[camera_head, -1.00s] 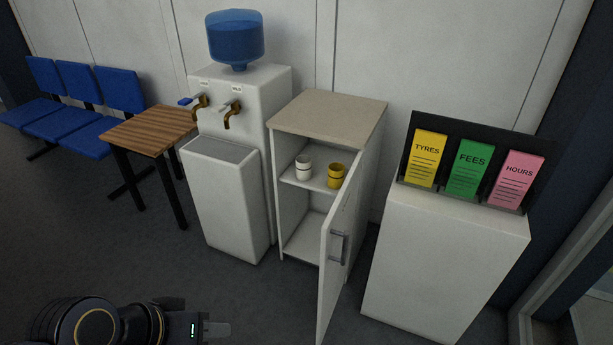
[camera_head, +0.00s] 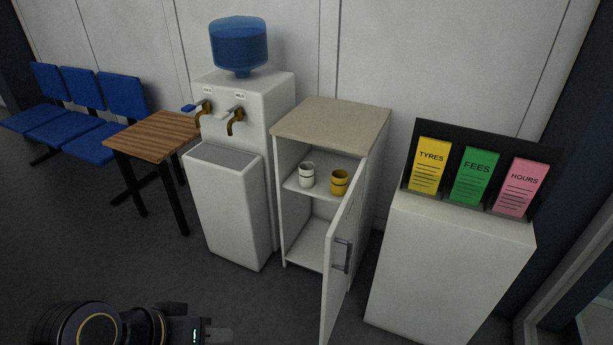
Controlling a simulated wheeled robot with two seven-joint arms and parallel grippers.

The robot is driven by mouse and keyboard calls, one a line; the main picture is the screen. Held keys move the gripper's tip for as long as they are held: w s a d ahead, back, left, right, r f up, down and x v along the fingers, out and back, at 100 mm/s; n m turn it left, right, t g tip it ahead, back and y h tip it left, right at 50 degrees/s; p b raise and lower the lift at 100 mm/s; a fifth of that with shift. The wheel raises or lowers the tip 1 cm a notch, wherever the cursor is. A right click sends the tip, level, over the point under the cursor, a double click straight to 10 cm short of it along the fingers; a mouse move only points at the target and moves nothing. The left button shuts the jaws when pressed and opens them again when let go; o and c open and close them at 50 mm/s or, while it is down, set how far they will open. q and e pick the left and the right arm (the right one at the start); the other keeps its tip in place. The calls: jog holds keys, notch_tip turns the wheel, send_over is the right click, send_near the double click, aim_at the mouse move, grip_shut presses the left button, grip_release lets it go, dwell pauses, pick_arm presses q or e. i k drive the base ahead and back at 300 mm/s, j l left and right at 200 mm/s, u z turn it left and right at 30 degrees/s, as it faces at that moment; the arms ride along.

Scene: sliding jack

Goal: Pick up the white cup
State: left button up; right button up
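The white cup (camera_head: 307,175) stands upright on the upper shelf inside the open cabinet (camera_head: 330,116). A dark band runs around it. A yellow cup (camera_head: 339,182) stands just right of it on the same shelf. My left gripper (camera_head: 218,333) is at the bottom edge of the view, low and in front of the water dispenser, well away from the cups. I see it edge-on, so its finger gap does not show. My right gripper is out of view.
The cabinet door (camera_head: 343,262) is swung open toward me on the right side of the opening. A water dispenser (camera_head: 228,205) stands left of the cabinet. A white stand (camera_head: 448,265) with leaflets is at right. A wooden table (camera_head: 154,132) and blue chairs (camera_head: 77,120) are at left.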

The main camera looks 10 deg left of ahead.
aim_at(307, 175)
jog(key=i+j+z, duration=0.1)
jog(key=i+j, duration=0.2)
jog(key=j, duration=0.15)
jog(key=i+j, duration=0.25)
jog(key=j, duration=0.2)
jog(key=i+j+z, duration=0.15)
jog(key=i+j, duration=0.15)
jog(key=j, duration=0.2)
jog(key=i+j, duration=0.25)
jog(key=j, duration=0.2)
jog(key=i+j+z, duration=0.15)
jog(key=j, duration=0.35)
jog(key=i+j+z, duration=0.1)
jog(key=i+j, duration=0.25)
jog(key=j, duration=0.2)
jog(key=i+j, duration=0.2)
jog(key=j, duration=0.35)
jog(key=i+j+z, duration=0.15)
jog(key=j, duration=0.4)
jog(key=i, duration=0.05)
